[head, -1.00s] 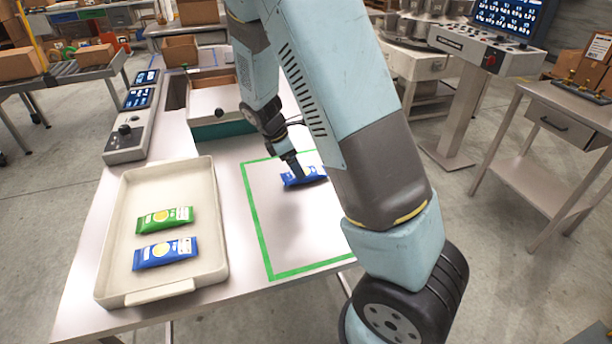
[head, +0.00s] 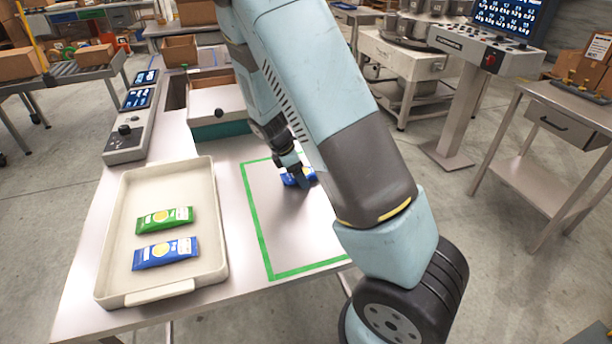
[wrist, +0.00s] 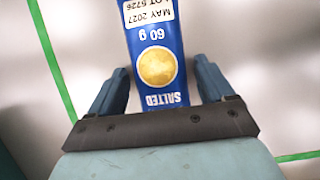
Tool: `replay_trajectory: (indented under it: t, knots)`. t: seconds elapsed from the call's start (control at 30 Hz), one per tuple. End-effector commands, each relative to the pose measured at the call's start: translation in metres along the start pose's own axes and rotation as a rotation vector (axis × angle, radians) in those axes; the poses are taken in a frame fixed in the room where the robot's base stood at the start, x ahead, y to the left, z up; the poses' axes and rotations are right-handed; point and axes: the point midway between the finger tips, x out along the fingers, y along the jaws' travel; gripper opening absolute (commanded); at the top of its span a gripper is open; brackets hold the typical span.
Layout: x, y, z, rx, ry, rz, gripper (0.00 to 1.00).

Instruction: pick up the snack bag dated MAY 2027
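The blue snack bag dated MAY 2027 (wrist: 156,55) lies between my gripper's fingers in the wrist view. Its label reads MAY 2027, LOT 5726, 60 g and SALTED. In the head view this bag (head: 312,176) lies inside the green outline, partly hidden by my gripper (head: 300,184). My gripper (wrist: 160,92) is open, with one finger on each side of the bag and a gap visible on both sides. Whether the fingertips are level with the bag is hard to tell.
A cream tray (head: 119,255) on the left of the table (head: 85,298) holds a green bag (head: 165,219) and another blue bag (head: 166,253). A box with a white top (head: 215,101) stands behind the outlined area (head: 262,236). The outline's front part is clear.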

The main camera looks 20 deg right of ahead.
Motion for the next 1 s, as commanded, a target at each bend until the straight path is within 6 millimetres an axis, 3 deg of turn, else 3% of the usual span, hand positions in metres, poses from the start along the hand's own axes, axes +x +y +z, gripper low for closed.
replay_trajectory:
  t: [0.43,0.77,1.0]
  knots:
    - [0.0,0.0,0.0,0.0,0.0,0.001,0.33]
    - [-0.004,0.001,0.001,0.0,0.001,0.002,0.33]
    - [-0.032,0.001,0.013,0.002,0.003,0.004,0.33]
